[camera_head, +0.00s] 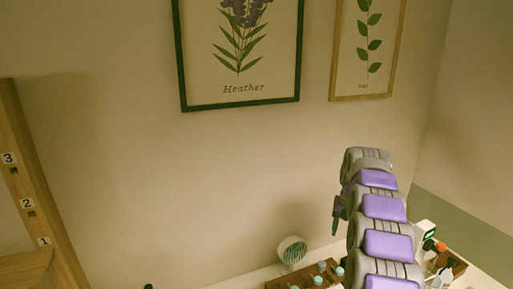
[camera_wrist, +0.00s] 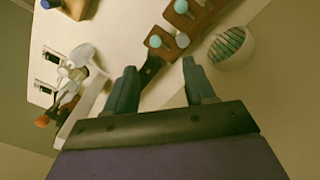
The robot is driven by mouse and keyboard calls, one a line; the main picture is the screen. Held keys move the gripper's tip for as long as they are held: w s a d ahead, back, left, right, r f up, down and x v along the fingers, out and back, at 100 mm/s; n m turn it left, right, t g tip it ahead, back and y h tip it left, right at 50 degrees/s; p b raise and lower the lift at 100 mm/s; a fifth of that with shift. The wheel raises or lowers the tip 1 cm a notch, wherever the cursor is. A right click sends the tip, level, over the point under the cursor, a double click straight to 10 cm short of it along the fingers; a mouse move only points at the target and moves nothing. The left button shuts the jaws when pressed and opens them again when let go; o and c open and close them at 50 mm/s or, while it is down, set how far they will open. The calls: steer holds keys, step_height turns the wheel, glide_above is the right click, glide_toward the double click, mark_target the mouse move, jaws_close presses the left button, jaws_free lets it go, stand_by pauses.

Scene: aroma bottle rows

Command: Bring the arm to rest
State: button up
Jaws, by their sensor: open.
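My arm (camera_head: 384,220) is purple and grey and rises at the right of the head view, in front of the wall and above the table. My gripper (camera_wrist: 160,82) shows in the wrist view with its two dark fingers spread apart and nothing between them. In the head view only a small dark part of it shows at the left of the arm's top; the rest is hidden. Below the fingers are a white table (camera_wrist: 115,30) and a wooden rack (camera_wrist: 195,14) with pale-blue-topped bottles. The fingers appear apart from these things.
A round white device with a green-striped face (camera_head: 292,251) stands behind the bottle rack (camera_head: 308,277). A wooden tray (camera_head: 457,265) with small items is right of my arm. A numbered wooden frame (camera_head: 30,190) stands at left. Framed plant pictures (camera_head: 240,50) hang on the wall.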

steer(key=s+a+r+n+b, duration=0.1)
steer(key=s+a+r+b, duration=0.1)
steer(key=s+a, duration=0.6)
steer(key=s+a+r+n+b, duration=0.15)
steer(key=s+a, duration=0.25)
steer(key=s, duration=0.8)
steer(key=s+a+f+b, duration=0.1)
steer(key=s+f, duration=0.2)
steer(key=s, duration=0.6)
steer(key=s+a+f+n+g+b, duration=0.1)
steer(key=s+a+f, duration=0.1)
steer(key=s, duration=0.8)
steer(key=s+a+f+n+b, duration=0.1)
steer(key=s+a+f, duration=0.1)
steer(key=s+f, duration=0.3)
steer(key=s, duration=0.4)
steer(key=shift+s+g, duration=0.15)
steer(key=shift+g, duration=0.15)
